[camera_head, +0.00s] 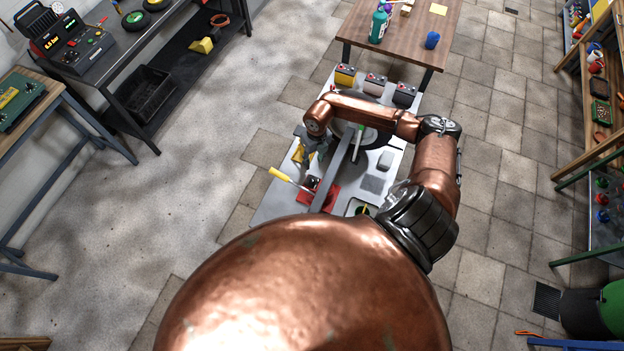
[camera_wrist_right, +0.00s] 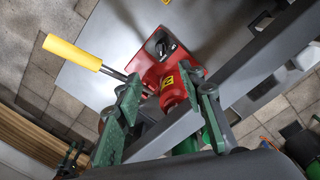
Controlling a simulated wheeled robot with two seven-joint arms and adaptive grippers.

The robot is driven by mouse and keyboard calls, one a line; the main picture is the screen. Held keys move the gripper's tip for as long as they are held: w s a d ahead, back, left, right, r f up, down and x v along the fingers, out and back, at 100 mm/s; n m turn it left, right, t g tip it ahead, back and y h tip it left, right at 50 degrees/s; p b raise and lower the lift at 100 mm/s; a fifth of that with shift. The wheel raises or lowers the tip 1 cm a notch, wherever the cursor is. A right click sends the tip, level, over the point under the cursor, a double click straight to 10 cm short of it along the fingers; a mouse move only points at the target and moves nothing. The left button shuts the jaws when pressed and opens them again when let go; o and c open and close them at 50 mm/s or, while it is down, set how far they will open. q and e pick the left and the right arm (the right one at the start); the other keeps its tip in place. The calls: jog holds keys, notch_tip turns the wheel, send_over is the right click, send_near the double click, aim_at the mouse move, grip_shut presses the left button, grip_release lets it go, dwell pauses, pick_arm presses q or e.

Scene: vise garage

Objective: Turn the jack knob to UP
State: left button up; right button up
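The red jack (camera_head: 329,197) sits on a pale grey platform, with its yellow-handled lever (camera_head: 281,175) sticking out to the left. In the right wrist view, the jack's red body (camera_wrist_right: 149,69) has a dark round part (camera_wrist_right: 160,46) on top; I cannot tell whether this is the knob or read its setting. A red cylinder (camera_wrist_right: 173,91) with a yellow label shows between the green fingers of my right gripper (camera_wrist_right: 170,86). The fingers are spread, with no clear contact visible. In the head view my right arm hides much of this area. My left gripper is out of view.
A grey beam (camera_head: 342,170) crosses the platform by the jack and passes close to my right fingers. Several small boxes, including a yellow-and-black one (camera_head: 345,76), stand at the platform's far end. A wooden table (camera_head: 404,42) is beyond. Floor is open on both sides.

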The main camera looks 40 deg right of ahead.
jog(key=b, duration=0.7)
send_over(312, 179)
jog(key=f, duration=0.8)
jog(key=shift+d+f, duration=0.2)
jog(key=shift+d, duration=0.15)
jog(key=shift+a+f, duration=0.2)
jog(key=shift+f, duration=3.6)
jog(key=shift+c, duration=0.4)
grip_shut()
